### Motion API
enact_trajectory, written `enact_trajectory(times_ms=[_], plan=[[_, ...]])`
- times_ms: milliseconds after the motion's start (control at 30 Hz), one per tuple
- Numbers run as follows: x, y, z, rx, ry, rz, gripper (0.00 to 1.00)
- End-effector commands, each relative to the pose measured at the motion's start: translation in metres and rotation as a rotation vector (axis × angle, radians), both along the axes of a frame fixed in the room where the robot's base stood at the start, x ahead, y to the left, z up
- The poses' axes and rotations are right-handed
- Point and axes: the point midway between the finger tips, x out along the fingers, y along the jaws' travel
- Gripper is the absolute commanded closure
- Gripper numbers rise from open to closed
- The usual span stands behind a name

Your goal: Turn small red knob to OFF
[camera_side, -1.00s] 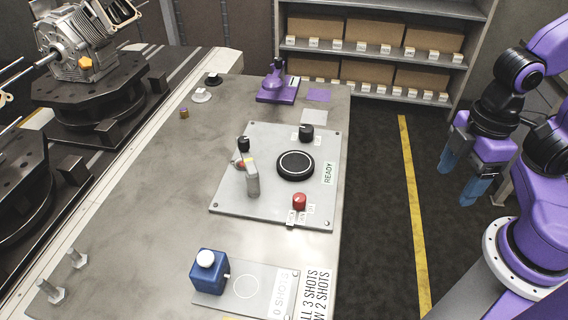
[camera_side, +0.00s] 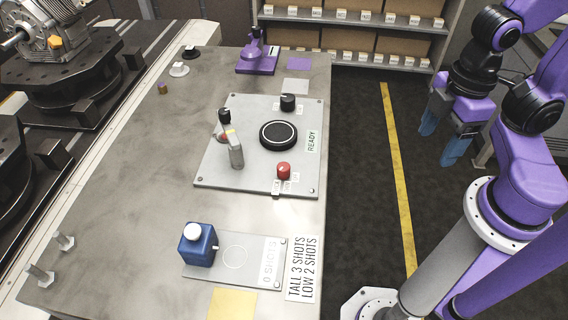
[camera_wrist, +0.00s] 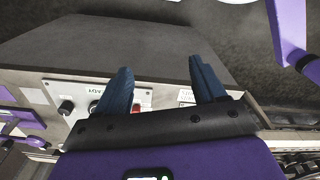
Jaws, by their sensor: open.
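The small red knob (camera_side: 283,170) stands at the near right corner of the grey control panel (camera_side: 213,172) on the bench. Small white labels (camera_side: 287,186) sit beside it; their words and the knob's pointer direction are too small to read. In the wrist view a bit of red knob (camera_wrist: 136,107) shows just right of my left-hand finger, partly hidden. My gripper (camera_side: 441,138) hangs open and empty over the floor, well right of the bench and apart from the panel. In the wrist view my gripper (camera_wrist: 162,78) has its blue fingers spread wide.
The panel also carries a large black round dial (camera_side: 278,135), black knobs (camera_side: 288,101) and a grey lever (camera_side: 236,152). A blue box with a white top (camera_side: 197,247) stands nearer. A purple stand (camera_side: 257,56) is at the back. Floor between bench and arm is clear.

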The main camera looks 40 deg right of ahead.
Motion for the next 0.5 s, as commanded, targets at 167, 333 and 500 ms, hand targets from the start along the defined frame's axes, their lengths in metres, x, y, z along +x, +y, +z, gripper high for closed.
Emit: enact_trajectory(times_ms=[167, 333, 500], plan=[[0.007, 0.006, 0.001, -0.001, 0.001, -0.030, 0.42], [0.037, 0.029, 0.005, -0.004, 0.005, -0.156, 0.42], [0.076, 0.060, 0.009, -0.007, 0.009, -0.329, 0.42]])
